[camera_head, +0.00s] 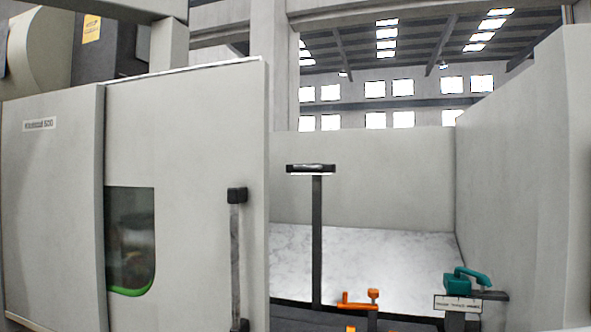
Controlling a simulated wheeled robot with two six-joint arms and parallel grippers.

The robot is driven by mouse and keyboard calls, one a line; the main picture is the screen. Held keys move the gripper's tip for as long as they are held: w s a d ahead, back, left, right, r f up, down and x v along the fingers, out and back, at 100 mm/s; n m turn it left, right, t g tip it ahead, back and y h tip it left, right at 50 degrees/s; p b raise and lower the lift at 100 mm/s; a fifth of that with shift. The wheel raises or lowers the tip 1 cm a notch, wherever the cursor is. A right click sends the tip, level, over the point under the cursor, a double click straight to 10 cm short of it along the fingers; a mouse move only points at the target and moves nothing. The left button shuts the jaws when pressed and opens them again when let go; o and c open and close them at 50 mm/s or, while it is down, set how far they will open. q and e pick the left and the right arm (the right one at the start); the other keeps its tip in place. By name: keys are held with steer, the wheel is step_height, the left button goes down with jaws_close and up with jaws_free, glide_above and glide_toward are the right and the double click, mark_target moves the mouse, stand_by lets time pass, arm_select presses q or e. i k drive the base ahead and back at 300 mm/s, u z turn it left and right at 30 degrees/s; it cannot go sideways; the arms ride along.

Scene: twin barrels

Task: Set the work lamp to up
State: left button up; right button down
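A dark post (317,240) stands at the centre, in front of a pale marbled surface. On its top is a flat black head (311,168) with a bright white underside, which looks like the work lamp. The head lies about level. I cannot tell whether this is its up setting. Neither of my grippers is in view.
A large grey machine with a sliding door (185,170), a dark window (130,240) and a black vertical handle (236,250) fills the left. An orange fixture (360,299) and a teal lever-like part (466,281) above a small label stand low at the right. A grey wall (520,180) bounds the right.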

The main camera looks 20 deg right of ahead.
mark_target(323, 168)
steer(key=z, duration=0.3)
steer(key=i, duration=0.6)
steer(key=z, duration=0.55)
